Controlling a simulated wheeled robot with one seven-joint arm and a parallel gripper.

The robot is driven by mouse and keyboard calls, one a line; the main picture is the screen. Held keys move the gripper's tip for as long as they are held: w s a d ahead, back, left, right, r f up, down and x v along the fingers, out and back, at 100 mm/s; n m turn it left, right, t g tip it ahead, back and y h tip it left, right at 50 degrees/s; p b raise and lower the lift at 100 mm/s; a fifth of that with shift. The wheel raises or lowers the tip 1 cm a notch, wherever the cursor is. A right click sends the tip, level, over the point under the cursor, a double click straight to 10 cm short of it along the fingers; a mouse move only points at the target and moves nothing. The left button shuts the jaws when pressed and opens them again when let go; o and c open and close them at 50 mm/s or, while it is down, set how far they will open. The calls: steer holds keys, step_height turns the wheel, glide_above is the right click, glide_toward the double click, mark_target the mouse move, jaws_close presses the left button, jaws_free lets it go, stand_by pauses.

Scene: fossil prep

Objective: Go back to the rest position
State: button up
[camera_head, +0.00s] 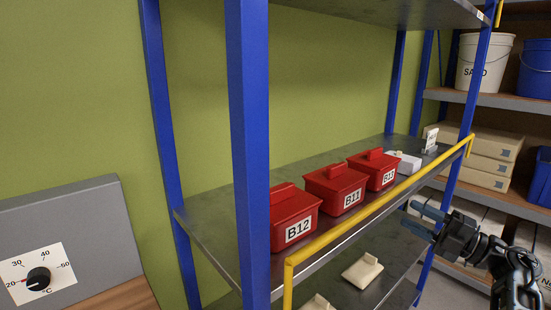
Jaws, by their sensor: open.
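My gripper (416,219) is at the right, in front of the blue-posted shelf rack and just below the yellow rail. Its two grey-blue fingers point left and are apart, with nothing seen between them. My dark arm runs from it to the lower right corner.
A yellow rail (352,220) runs along the shelf's front edge. A white box (404,162) and a small card stand farther along. Pale pieces (362,270) lie on the lower shelf. A grey unit with a temperature dial (39,279) is at left. Another rack holds a SAND bucket (484,62).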

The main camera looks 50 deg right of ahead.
steer(key=w+a+f+m+t+h, duration=0.15)
steer(key=a+m, duration=0.25)
steer(key=a, duration=0.9)
steer(key=a+f+m+t+h, duration=0.15)
steer(key=a+m, duration=0.35)
steer(key=a, duration=0.8)
steer(key=s+a+f+m+g+y, duration=0.1)
steer(key=s+a+f+m+g, duration=0.2)
steer(key=s+a+m+g, duration=0.5)
steer(key=s+a+m, duration=0.1)
steer(key=s+a, duration=0.6)
steer(key=s, duration=0.1)
steer(key=shift+s+a+f+g, duration=0.15)
steer(key=shift+s+a+g, duration=0.15)
steer(key=shift+g, duration=0.1)
